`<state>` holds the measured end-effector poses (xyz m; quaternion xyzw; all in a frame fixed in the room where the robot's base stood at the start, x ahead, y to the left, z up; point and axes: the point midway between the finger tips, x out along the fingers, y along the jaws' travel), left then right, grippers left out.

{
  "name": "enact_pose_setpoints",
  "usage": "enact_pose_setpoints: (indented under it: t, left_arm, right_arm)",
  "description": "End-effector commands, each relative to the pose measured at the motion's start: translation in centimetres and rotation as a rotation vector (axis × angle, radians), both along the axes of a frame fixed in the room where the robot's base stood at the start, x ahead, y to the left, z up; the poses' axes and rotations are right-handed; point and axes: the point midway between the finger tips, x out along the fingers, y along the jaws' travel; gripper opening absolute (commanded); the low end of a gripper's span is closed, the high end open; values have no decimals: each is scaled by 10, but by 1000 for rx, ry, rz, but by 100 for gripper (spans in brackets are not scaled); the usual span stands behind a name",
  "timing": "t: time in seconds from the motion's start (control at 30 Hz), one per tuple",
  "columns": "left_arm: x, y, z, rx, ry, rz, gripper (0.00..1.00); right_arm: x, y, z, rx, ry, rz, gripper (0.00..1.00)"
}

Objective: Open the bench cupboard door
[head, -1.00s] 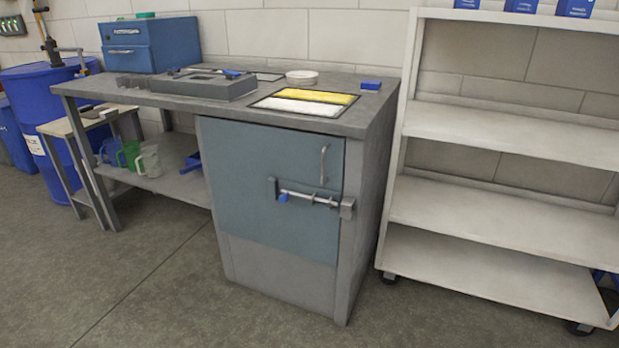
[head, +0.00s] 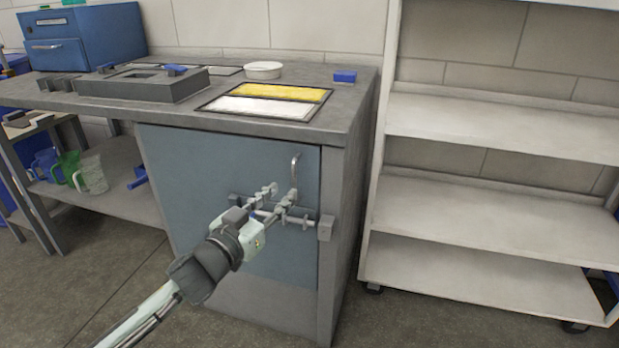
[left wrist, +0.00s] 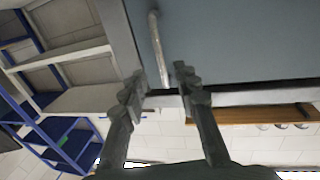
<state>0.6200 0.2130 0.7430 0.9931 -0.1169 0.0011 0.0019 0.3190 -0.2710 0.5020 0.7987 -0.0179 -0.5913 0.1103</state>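The bench cupboard door (head: 225,170) is blue-grey and closed. Its upright metal bar handle (head: 295,168) is near the right edge, and the handle also shows in the left wrist view (left wrist: 157,45). A metal slide bolt (head: 304,221) crosses the door below the handle towards a bracket (head: 325,228) on the cupboard frame; my gripper partly hides it. My left gripper (head: 281,192) is open in front of the door, just below the handle. In the left wrist view, its fingers (left wrist: 160,82) stand apart on either side of the handle's end; contact cannot be told. My right gripper is out of view.
The bench top (head: 345,115) above carries a grey tray block, a yellow and white panel and a small blue box (head: 345,76). A white wheeled shelf (head: 480,205) stands close on the right. Mugs (head: 90,175) sit on the low shelf at left. The floor in front is clear.

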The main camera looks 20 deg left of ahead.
Motion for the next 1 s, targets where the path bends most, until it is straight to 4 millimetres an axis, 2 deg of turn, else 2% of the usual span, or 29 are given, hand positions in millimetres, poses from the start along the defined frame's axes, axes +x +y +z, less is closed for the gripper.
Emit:
enact_pose_setpoints:
  t: [0.2, 0.4, 0.53, 0.77, 0.8, 1.0]
  left_arm:
    - [35, -7, 2, 2, -1, 3, 30]
    - [60, -13, 0, 0, 1, 3, 30]
    - [67, -15, 0, 1, 2, 4, 30]
    - [68, -15, -1, 2, 3, 4, 30]
    - [68, -15, -1, 2, 3, 4, 29]
    - [68, -15, -1, 2, 3, 4, 4]
  right_arm:
    - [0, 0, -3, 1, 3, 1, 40]
    - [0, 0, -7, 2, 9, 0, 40]
    - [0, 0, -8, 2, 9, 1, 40]
    - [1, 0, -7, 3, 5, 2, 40]
    - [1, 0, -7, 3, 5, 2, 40]
    - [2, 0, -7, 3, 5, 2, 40]
